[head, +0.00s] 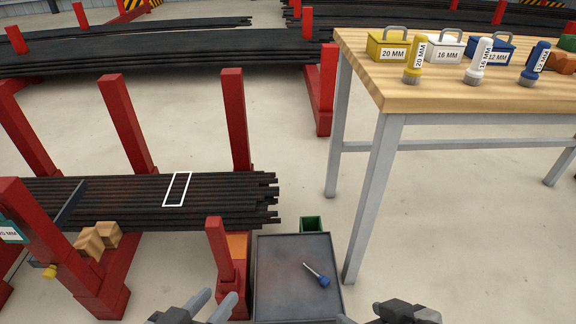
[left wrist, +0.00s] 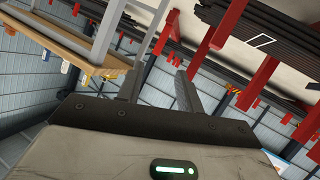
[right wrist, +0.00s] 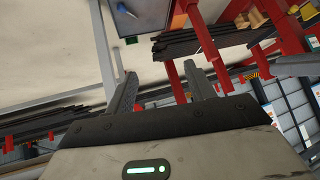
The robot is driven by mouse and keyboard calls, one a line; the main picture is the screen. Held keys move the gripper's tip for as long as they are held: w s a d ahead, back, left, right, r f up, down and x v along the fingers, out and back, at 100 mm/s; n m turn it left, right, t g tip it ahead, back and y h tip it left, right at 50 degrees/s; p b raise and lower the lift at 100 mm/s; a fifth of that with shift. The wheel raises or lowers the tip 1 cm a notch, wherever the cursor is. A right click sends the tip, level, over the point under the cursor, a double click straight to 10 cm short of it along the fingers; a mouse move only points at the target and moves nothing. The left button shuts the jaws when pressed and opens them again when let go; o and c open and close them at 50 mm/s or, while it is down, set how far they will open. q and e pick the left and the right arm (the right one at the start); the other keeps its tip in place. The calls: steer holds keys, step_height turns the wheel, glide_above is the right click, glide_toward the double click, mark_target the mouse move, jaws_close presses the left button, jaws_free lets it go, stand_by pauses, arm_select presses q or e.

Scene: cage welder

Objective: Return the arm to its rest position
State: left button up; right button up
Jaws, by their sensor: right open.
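My left gripper (head: 215,304) is at the bottom of the head view, left of the grey cart. Its two fingers stand apart with nothing between them, as the left wrist view (left wrist: 158,80) also shows. My right gripper (head: 378,316) is at the bottom edge, right of the cart, partly cut off by the frame. In the right wrist view (right wrist: 160,78) its fingers are spread and empty. Neither gripper touches anything that I can see.
A grey cart (head: 290,252) carries a blue-handled tool (head: 318,275); a green bin (head: 311,224) is behind it. Red racks (head: 122,115) hold dark bars (head: 140,196) at left. Floor beneath the table is clear.

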arm_select(q)
steer(key=d+f+t+h+b, duration=0.1)
steer(key=d+f+h+b, duration=0.4)
steer(key=b, duration=0.7)
arm_select(e)
steer(key=w+a+f+m+t+y, duration=0.1)
steer(key=w+a+f+t+y, duration=0.2)
steer(key=a+f+t+y, duration=0.25)
arm_select(q)
steer(key=s+a+r+g+y+p, duration=0.2)
steer(key=a+r+y+p, duration=0.5)
steer(key=p, duration=2.2)
step_height(320, 180, up, 4)
steer(key=shift+a+f+g, duration=0.15)
steer(key=shift+a+g, duration=0.35)
steer(key=shift+a, duration=0.15)
arm_select(e)
steer(key=s+d+r+g+h, duration=0.1)
steer(key=d+r+h, duration=0.1)
steer(key=r, duration=0.4)
steer(key=s+d+r+g+h, duration=0.1)
steer(key=d+r+h, duration=0.2)
steer(key=r, duration=0.4)
steer(key=shift+s+d+n+g, duration=0.15)
steer(key=shift+d+n+g, duration=0.15)
steer(key=shift+g, duration=0.05)
steer(key=shift+r+h, duration=0.1)
steer(key=shift+h, duration=0.15)
